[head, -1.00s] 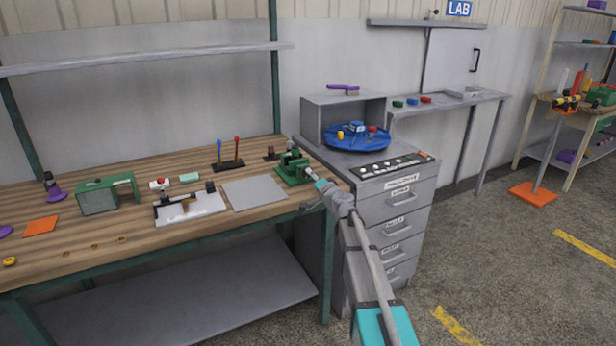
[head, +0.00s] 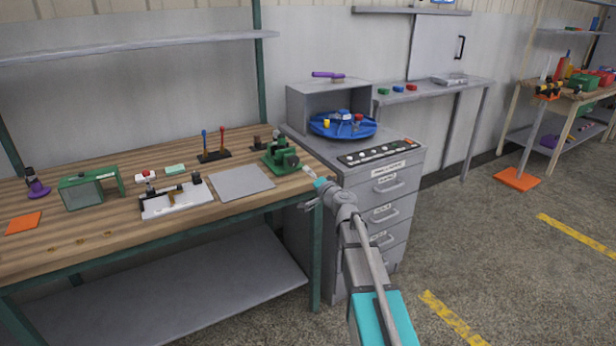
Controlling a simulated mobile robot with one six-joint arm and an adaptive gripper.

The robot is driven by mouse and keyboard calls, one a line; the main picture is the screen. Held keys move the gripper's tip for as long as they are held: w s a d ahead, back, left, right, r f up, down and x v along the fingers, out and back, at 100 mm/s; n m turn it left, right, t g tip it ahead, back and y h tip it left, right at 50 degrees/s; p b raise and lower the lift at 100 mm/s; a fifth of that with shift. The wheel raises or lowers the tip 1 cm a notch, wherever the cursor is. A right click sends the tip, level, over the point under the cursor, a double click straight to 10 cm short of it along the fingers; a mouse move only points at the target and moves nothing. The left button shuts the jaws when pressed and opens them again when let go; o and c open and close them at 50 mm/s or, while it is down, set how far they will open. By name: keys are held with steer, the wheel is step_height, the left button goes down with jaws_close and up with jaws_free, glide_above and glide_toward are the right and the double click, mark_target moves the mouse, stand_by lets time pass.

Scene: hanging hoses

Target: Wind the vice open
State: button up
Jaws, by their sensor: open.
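The green vice (head: 281,157) stands on the right end of the wooden workbench (head: 100,245), near its edge. Its jaw gap and handle are too small to make out clearly. My gripper (head: 308,169) is just right of and in front of the vice in the picture, at the bench's right corner. A small gap shows between them. It is open and nothing shows in it. Its fingers are small and partly hidden by my own wrist.
A grey plate (head: 242,183) and a white fixture board (head: 178,200) lie left of the vice. A lever stand (head: 214,156) is behind them. A grey drawer cabinet (head: 385,175) with a blue round tray (head: 326,132) stands close on the right.

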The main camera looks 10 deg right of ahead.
mark_target(295, 162)
steer(key=m, duration=0.8)
steer(key=s+m, duration=0.1)
steer(key=m, duration=1.5)
steer(key=shift+s+d, duration=0.35)
steer(key=shift+d, duration=0.05)
steer(key=x, duration=1.3)
steer(key=shift+w+a, duration=0.15)
steer(key=shift+w, duration=0.2)
steer(key=c, duration=1.2)
steer(key=shift+o, duration=0.2)
